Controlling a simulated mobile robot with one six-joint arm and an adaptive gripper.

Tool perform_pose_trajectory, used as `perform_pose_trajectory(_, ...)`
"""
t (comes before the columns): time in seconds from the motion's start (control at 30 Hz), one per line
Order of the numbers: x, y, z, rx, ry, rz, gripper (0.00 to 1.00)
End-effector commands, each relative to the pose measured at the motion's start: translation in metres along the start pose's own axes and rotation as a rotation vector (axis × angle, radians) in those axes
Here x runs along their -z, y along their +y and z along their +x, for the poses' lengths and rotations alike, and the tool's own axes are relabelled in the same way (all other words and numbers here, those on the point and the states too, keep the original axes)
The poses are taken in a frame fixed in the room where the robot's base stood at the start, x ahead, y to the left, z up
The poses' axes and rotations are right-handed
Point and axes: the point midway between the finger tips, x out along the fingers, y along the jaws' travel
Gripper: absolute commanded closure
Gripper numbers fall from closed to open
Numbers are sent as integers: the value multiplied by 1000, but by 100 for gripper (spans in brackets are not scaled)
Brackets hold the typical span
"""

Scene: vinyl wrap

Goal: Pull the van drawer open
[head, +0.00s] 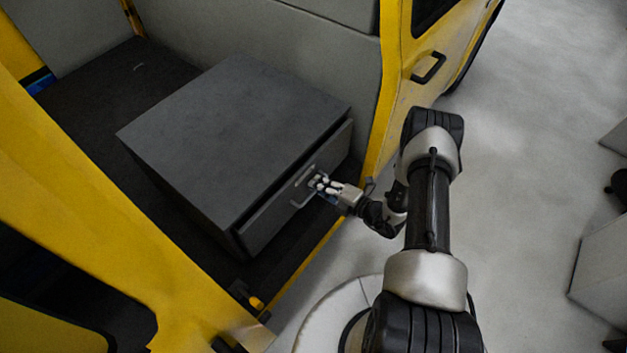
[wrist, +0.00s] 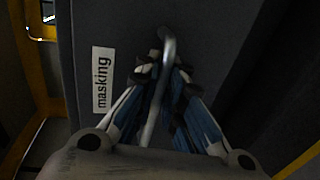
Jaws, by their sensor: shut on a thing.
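The van drawer (head: 258,212) is the dark grey front of a box-shaped cabinet (head: 225,130) on the van floor. In the head view the drawer front stands slightly out from the cabinet body. A metal bar handle (head: 296,203) is on its front, and it also shows in the wrist view (wrist: 169,60). My gripper (head: 316,183) is at the handle. In the wrist view its blue-padded fingers (wrist: 163,82) are shut on the bar from both sides. A white label reading "masking" (wrist: 103,80) is on the drawer front left of the handle.
The yellow van door frame (head: 385,110) rises right of the cabinet, and a yellow sill edge (head: 305,262) runs below the drawer. Another yellow van panel (head: 110,200) is at the left. Grey floor (head: 530,130) is open to the right, with grey furniture (head: 602,255) at the far edge.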

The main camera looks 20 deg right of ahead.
Motion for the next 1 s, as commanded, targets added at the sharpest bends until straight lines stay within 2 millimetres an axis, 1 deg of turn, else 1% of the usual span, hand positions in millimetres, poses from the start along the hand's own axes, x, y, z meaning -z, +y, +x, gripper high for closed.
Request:
perform_pose_trajectory(0.03,-1,-2,-11,0,-4,4,100)
perform_pose_trajectory(0.17,-2,-8,-42,-1,-7,5,100)
perform_pose_trajectory(0.4,-2,-22,-107,-2,-9,4,100)
perform_pose_trajectory(0.6,-2,-33,-159,-2,-9,1,100)
perform_pose_trajectory(0.8,-1,-41,-199,-3,-5,-1,100)
perform_pose_trajectory(0.9,-1,-44,-214,-3,-5,0,100)
perform_pose_trajectory(1.0,-1,-46,-225,-3,-3,-1,100)
